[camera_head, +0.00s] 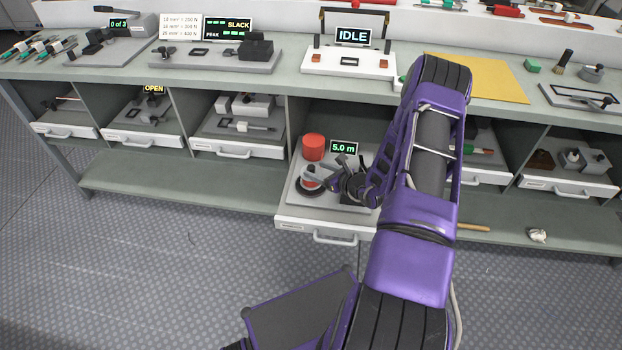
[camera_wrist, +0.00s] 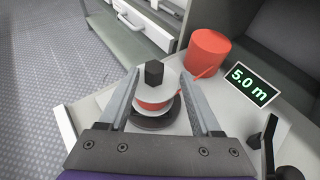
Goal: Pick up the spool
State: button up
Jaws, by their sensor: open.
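The spool (camera_wrist: 155,92) has a pale flange, red winding and a black top knob (camera_wrist: 154,73), and stands upright on a dark round base (camera_wrist: 154,122). My gripper (camera_wrist: 159,82) is open, with one finger on each side of the spool. In the wrist view a gap shows between the fingers and the spool's rim; whether either finger touches it I cannot tell.
A red cylinder (camera_wrist: 208,53) stands behind the spool in the same drawer, its top also visible in the head view (camera_head: 313,142). A display reading 5.0 m (camera_wrist: 251,84) is to its right. A dark lever (camera_wrist: 268,140) rises at the right. The workbench (camera_head: 290,88) overhangs the drawers.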

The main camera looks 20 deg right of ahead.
aim_at(305, 167)
jog(key=x, duration=0.3)
jog(key=a+x, duration=0.1)
jog(key=shift+w+r+b, duration=0.15)
jog(key=shift+w+b, duration=0.15)
jog(key=shift+b, duration=0.05)
jog(key=shift+w+a, duration=0.1)
jog(key=shift+w, duration=0.35)
grip_shut()
